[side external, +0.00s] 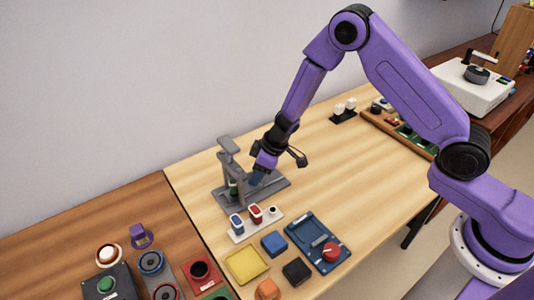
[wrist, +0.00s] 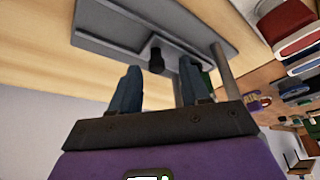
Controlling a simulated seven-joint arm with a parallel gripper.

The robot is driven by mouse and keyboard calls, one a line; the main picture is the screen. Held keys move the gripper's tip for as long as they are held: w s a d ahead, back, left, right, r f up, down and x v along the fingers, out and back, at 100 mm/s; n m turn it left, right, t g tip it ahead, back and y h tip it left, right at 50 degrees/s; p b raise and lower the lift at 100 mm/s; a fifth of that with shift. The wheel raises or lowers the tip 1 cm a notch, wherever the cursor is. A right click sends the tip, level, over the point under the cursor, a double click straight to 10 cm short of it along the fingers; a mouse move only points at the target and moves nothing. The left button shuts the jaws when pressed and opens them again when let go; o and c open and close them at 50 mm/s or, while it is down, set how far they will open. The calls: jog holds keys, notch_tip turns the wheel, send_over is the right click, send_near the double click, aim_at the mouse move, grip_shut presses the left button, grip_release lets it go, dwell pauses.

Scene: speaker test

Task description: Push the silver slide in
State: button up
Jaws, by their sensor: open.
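A grey metal fixture (side external: 228,160) with an upright post and a flat base stands on the light wooden table. My gripper (side external: 256,181) is low over its base, right of the post. In the wrist view the two blue fingers of my gripper (wrist: 158,88) are apart. A black knob (wrist: 156,60) shows between them, in front of a grey plate (wrist: 180,22); I cannot tell whether they touch it. A grey rod (wrist: 223,70) is beside the right finger. No part is clearly identifiable as the silver slide; a small silver bar (side external: 320,240) lies on the blue panel (side external: 302,224).
A white block with blue and red switches (side external: 255,214) stands just in front of the fixture. A yellow tray (side external: 246,265), a blue block (side external: 274,244) and a black block (side external: 296,272) lie nearer. The table's right middle is clear. The wall is behind.

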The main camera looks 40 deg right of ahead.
jog(key=v, duration=1.7)
jog(key=shift+a, duration=0.1)
notch_tip(320, 180, up, 6)
jog(key=w+a+t, duration=0.2)
jog(key=t, duration=0.1)
jog(key=s+d+r+t, duration=0.2)
jog(key=s+d+r, duration=0.1)
jog(key=s, duration=0.1)
jog(key=s+d+f+n+g+h, duration=0.1)
jog(key=s+d+g, duration=0.1)
jog(key=s, duration=0.7)
jog(key=s+d+f+n+g+h, duration=0.1)
jog(key=s+d+g, duration=0.2)
jog(key=s, duration=0.7)
jog(key=s+d+n+g, duration=0.1)
jog(key=s+d+g, duration=0.2)
jog(key=s, duration=0.7)
jog(key=shift+d+f+n+h, duration=0.3)
jog(key=shift+d+f+h, duration=0.1)
